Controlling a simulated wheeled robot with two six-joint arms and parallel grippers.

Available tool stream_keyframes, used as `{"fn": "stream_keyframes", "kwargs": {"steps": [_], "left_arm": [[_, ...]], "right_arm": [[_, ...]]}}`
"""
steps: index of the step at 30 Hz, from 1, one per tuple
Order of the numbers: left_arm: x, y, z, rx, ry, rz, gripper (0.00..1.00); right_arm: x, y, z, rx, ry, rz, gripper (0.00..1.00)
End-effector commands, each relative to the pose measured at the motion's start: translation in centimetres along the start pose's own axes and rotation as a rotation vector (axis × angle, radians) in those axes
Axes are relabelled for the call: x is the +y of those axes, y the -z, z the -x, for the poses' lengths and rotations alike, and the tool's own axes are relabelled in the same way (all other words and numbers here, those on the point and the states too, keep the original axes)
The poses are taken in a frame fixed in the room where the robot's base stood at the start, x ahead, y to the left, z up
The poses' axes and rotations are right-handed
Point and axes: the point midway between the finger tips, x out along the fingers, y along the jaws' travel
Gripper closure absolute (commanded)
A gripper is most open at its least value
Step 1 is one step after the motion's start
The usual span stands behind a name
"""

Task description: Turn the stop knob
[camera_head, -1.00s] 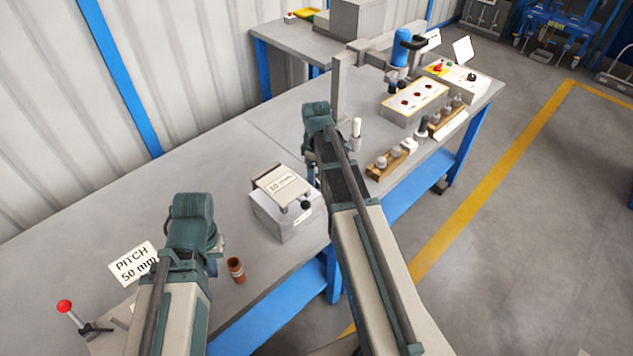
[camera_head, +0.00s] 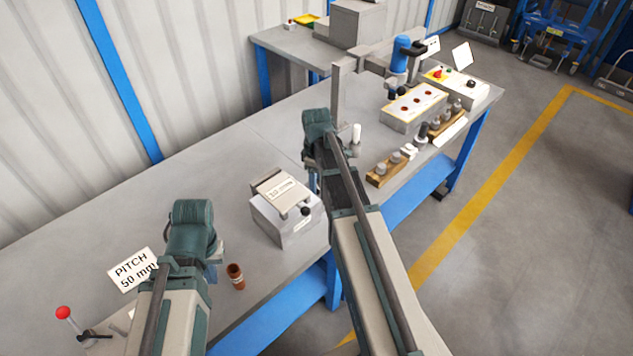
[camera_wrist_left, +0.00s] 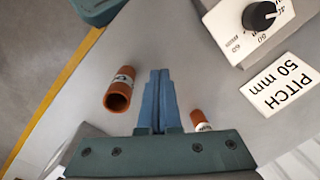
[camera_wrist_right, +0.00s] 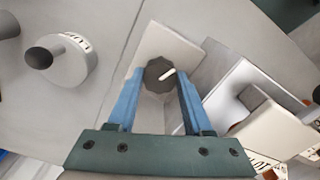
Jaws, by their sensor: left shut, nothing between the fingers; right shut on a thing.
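A dark knob with a white pointer mark (camera_wrist_right: 159,72) sits on a pale plate in the right wrist view. My right gripper (camera_wrist_right: 160,84) has its blue fingers on either side of this knob and is shut on it. My left gripper (camera_wrist_left: 160,73) is shut and empty above the bench. Another black knob (camera_wrist_left: 260,15) sits on a pale scale plate with numbers, beside the "PITCH 50 mm" card (camera_wrist_left: 281,83). I cannot read which knob bears the stop name. In the head view my wrists hide both knobs and the fingertips.
Two orange-brown tubes (camera_wrist_left: 119,88) (camera_wrist_left: 198,118) lie or stand near my left gripper; one shows in the head view (camera_head: 236,277). A grey lidded box (camera_head: 285,225) stands between my arms. A red-ball lever (camera_head: 64,313) is at lower left. A grey labelled cylinder (camera_wrist_right: 68,60) is near the right gripper.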

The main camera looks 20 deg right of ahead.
Motion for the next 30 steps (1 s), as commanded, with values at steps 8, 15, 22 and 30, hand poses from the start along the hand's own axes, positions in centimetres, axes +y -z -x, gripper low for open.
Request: {"fn": "stream_keyframes", "kwargs": {"steps": [8, 15, 22, 30], "left_arm": [[0.0, 0.0, -0.01, 0.0, 0.0, 0.0, 1.0], [0.0, 0.0, -0.01, 0.0, 0.0, 0.0, 1.0], [0.0, 0.0, -0.01, 0.0, 0.0, 0.0, 1.0], [0.0, 0.0, -0.01, 0.0, 0.0, 0.0, 1.0]], "right_arm": [[0.01, 0.0, 0.0, 0.0, 0.0, -0.171, 1.0], [0.01, 0.0, -0.01, 0.0, 0.0, -0.397, 1.0], [0.01, 0.0, -0.01, 0.0, 0.0, -0.615, 1.0], [0.01, 0.0, -0.01, 0.0, 0.0, -0.871, 1.0]]}}
